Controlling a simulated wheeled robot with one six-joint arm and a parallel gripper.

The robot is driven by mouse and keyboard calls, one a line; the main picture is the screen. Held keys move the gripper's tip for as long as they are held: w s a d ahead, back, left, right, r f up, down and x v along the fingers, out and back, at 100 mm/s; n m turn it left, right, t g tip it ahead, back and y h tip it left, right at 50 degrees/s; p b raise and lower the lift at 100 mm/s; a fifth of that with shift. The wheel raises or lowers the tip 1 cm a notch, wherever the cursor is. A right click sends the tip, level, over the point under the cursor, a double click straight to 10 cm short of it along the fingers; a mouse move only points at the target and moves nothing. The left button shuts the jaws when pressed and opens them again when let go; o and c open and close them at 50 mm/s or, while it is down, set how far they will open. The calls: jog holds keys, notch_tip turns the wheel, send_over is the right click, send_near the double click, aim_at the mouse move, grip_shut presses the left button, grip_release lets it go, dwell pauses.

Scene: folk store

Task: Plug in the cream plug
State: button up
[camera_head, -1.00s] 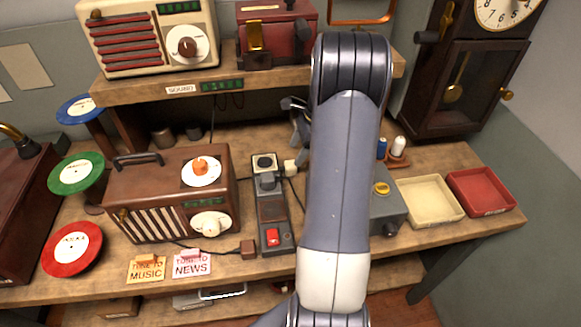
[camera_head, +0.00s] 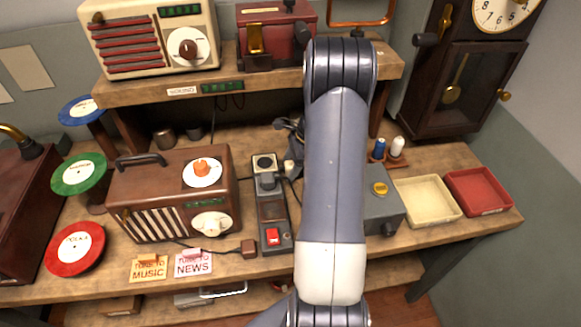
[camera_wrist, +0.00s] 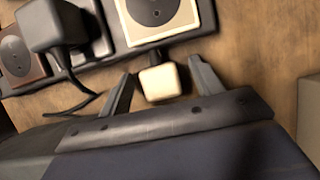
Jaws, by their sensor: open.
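The cream plug (camera_head: 289,168) lies on the bench just right of the power strip (camera_head: 272,215). In the wrist view the cream plug (camera_wrist: 160,82) sits between the two spread fingers of my gripper (camera_wrist: 163,87), with a gap on each side. My gripper (camera_head: 291,140) is open and partly hidden behind my arm in the head view. The strip's cream socket (camera_head: 264,162) is empty; it also shows in the wrist view (camera_wrist: 160,12). A black plug (camera_head: 267,182) sits in the strip below that socket, and shows large in the wrist view (camera_wrist: 48,25).
A brown plug (camera_head: 249,248) lies left of the strip's front end, near the brown radio (camera_head: 150,205). A grey box with a yellow button (camera_head: 381,189) stands right of my arm. A cream tray (camera_head: 428,218) and red tray (camera_head: 478,208) lie further right. A shelf overhangs behind.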

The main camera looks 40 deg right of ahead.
aim_at(291, 166)
jog(key=c, duration=1)
jog(key=shift+r, duration=0.45)
notch_tip(291, 166, up, 11)
jog(key=b, duration=0.2)
jog(key=s+a+b, duration=0.1)
jog(key=s+a, duration=0.3)
jog(key=s, duration=0.4)
jog(key=s+a+b, duration=0.2)
jog(key=s+a, duration=0.2)
jog(key=s, duration=0.4)
jog(key=shift+d+r, duration=0.1)
